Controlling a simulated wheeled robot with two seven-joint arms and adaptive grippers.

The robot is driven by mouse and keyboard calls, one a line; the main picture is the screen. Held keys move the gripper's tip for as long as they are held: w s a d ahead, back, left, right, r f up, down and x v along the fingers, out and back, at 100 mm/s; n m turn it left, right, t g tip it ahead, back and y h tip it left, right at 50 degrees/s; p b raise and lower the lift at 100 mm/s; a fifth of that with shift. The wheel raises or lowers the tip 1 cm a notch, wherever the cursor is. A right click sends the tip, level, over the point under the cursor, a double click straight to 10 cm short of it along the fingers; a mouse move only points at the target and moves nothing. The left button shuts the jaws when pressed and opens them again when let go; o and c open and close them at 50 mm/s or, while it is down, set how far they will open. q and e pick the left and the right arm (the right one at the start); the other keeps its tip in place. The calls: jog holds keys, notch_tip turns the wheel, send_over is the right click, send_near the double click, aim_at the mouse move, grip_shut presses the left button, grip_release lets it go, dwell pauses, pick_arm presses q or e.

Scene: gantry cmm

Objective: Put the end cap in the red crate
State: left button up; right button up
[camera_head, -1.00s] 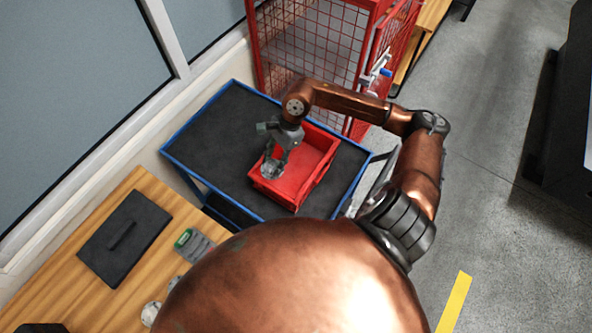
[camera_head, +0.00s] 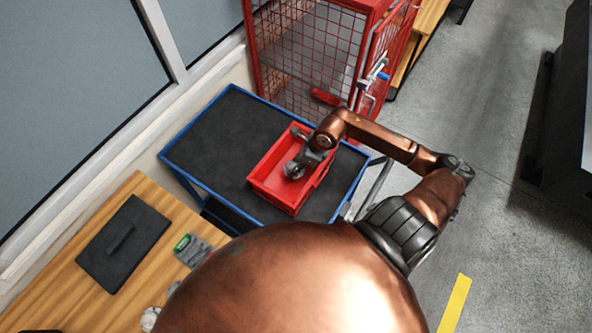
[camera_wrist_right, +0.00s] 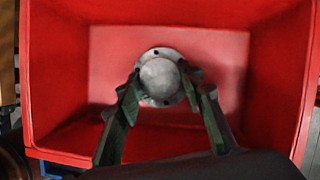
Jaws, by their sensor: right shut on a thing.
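The red crate (camera_head: 268,185) stands on the blue-edged cart, and its walls also surround the right wrist view (camera_wrist_right: 62,75). My right gripper (camera_head: 294,168) is over the crate's opening, pointing down. In the right wrist view its two fingers (camera_wrist_right: 160,92) are shut on the end cap (camera_wrist_right: 160,76), a round grey metal flange with small dark holes in its rim. The crate's floor shows behind the cap. I cannot tell how far above the floor the cap is. My left gripper is not in view.
The cart (camera_head: 215,130) has a dark, bare top left of the crate. A red mesh cage (camera_head: 310,60) stands close behind it. A wooden table (camera_head: 60,270) at lower left bears a black case (camera_head: 123,243) and a grey-green device (camera_head: 190,250).

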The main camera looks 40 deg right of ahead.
jog(key=shift+f, duration=2)
jog(key=shift+f, duration=0.1)
jog(key=o, duration=1.3)
jog(key=v, duration=1.2)
jog(key=shift+a, duration=0.1)
